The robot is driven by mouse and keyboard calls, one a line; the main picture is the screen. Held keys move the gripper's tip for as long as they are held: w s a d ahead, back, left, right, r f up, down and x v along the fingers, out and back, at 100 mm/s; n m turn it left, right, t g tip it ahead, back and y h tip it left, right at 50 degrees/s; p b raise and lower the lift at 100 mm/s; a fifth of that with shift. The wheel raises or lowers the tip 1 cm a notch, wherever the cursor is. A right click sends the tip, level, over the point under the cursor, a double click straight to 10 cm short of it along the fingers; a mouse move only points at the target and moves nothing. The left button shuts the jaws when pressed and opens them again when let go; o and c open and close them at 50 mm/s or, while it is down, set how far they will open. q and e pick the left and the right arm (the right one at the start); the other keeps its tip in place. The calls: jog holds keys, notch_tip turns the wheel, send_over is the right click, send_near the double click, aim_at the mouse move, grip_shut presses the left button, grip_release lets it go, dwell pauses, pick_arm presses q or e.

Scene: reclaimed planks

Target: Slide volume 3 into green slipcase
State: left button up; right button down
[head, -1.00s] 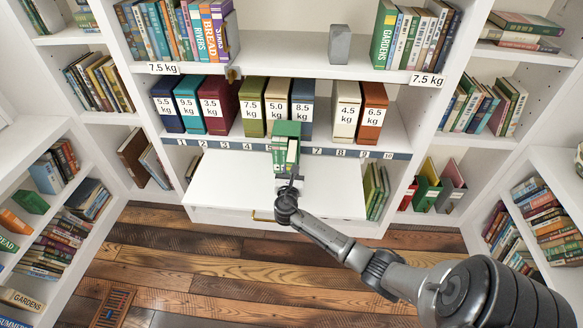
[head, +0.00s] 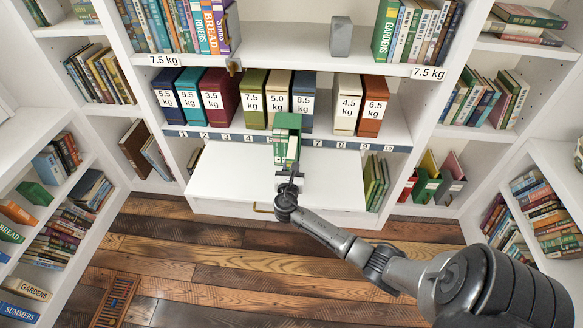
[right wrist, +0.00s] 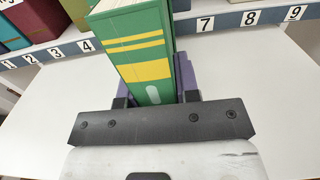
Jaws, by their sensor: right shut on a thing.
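My right gripper (right wrist: 153,100) is shut on a green volume (right wrist: 147,62) with yellow bands on its spine. The volume stands upright between the fingers, and its number is not legible. In the head view the held volume (head: 287,132) is in front of the numbered shelf edge, over the white pull-out board. A green case (head: 428,180), which looks like the slipcase, stands on the lower right shelf between other coloured cases. Its inside is hard to make out. My left gripper is not in view.
Weight-labelled cases, such as the olive one (head: 253,98) and the cream one (head: 346,102), line the shelf behind the held volume. There is a gap between the blue and cream cases. The white board (head: 225,180) is mostly bare. A grey block (head: 341,37) stands above.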

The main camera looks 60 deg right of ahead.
jog(key=shift+r+p, duration=0.1)
jog(key=shift+p, duration=0.2)
dwell(0.6)
jog(key=shift+p, duration=0.3)
dwell(0.4)
jog(key=shift+p, duration=0.3)
dwell(0.4)
jog(key=shift+w+d, duration=0.15)
jog(key=shift+d, duration=0.15)
dwell(0.3)
jog(key=shift+b+x, duration=0.4)
jog(key=shift+x, duration=0.55)
jog(key=shift+b+x, duration=0.3)
jog(key=shift+x, duration=0.5)
jog(key=shift+b+x, duration=0.3)
jog(key=shift+x, duration=0.55)
jog(key=shift+w+d, duration=0.15)
jog(key=shift+d, duration=0.2)
